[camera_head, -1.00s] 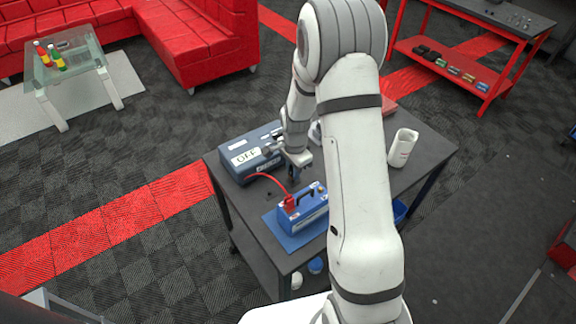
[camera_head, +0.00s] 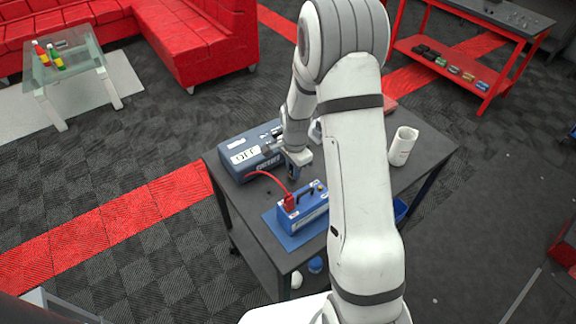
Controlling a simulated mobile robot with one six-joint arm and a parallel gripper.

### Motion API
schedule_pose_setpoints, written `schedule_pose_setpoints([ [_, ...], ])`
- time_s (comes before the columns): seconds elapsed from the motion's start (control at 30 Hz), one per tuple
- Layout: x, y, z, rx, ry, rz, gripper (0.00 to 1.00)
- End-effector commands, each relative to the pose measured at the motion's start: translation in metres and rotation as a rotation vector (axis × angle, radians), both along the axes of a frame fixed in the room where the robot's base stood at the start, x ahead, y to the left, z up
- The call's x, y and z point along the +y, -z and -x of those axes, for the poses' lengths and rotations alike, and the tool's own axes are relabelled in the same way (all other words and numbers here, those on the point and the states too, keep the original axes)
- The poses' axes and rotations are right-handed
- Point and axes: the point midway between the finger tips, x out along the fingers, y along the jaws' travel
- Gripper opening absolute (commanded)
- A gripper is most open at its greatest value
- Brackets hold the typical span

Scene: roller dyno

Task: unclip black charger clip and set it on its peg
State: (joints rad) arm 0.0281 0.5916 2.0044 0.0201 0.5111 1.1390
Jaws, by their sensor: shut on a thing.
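The grey-blue charger (camera_head: 245,160) with an OFF sign sits at the left back of the dark table. A red cable runs from it to the red clip (camera_head: 289,203), which sits on the left end of the blue battery (camera_head: 310,208). The battery stands on a blue mat. My gripper (camera_head: 292,172) is between the charger and the battery, a little above the table, apart from the battery. It is shut on a small dark thing, which looks like the black charger clip. My fingers mostly hide it. I cannot make out the peg.
A white cup-like container (camera_head: 402,146) stands at the right of the dark table (camera_head: 425,158). A blue bin edge (camera_head: 400,211) shows beside my arm. My arm covers the middle of the table. A red workbench with small items is at the back right.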

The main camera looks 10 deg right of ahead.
Motion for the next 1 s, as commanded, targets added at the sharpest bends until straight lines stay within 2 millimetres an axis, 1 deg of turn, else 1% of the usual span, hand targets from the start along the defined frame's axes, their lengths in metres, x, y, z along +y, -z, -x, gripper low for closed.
schedule_pose_setpoints([
  [0.27, 0.0001, -0.0002, -0.0002, 0.000, 0.000, 0.000, 0.00],
  [0.57, 0.0000, 0.0054, -0.0001, -0.001, 0.000, 0.000, 0.00],
  [1.0, -0.0001, 0.0057, -0.0002, -0.001, 0.000, 0.000, 0.00],
])
